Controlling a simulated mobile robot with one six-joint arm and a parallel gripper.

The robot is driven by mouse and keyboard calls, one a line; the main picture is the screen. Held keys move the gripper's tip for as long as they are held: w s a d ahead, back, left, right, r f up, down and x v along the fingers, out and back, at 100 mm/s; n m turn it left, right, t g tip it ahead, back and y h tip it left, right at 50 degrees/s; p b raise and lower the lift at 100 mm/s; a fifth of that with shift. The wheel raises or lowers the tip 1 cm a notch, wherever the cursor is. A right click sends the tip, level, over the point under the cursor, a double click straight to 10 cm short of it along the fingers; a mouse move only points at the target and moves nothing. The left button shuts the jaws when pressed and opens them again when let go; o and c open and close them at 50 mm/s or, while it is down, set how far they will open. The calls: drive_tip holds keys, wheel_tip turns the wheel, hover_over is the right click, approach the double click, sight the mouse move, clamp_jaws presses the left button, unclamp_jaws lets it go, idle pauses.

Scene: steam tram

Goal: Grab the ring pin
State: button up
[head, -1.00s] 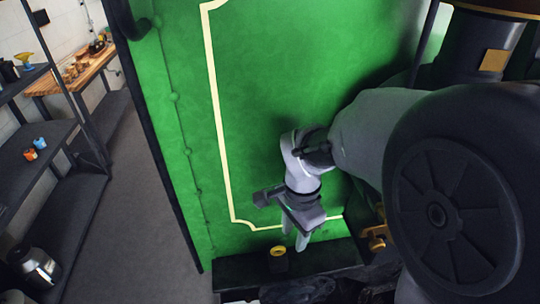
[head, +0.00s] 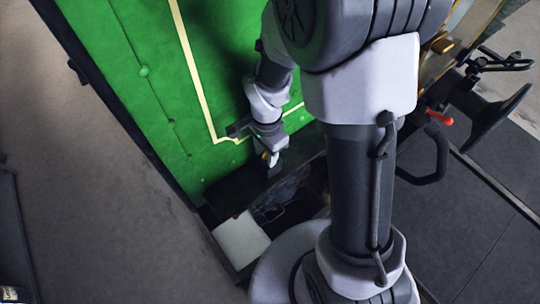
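The ring pin (head: 265,156) shows only as a small yellow bit at the foot of the green panel, by the dark ledge. My gripper (head: 269,160) points down right at it, and its fingers overlap the yellow part in the picture. The pin is mostly hidden behind the fingers. I cannot tell whether the fingers touch it or have closed on it.
The green panel (head: 125,60) with a cream line stands close behind my gripper. A dark ledge (head: 228,194) runs along its foot, with a pale flat sheet (head: 240,240) in front. A red-tipped lever (head: 438,117) is at the right. Open floor lies left.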

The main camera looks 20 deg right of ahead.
clamp_jaws()
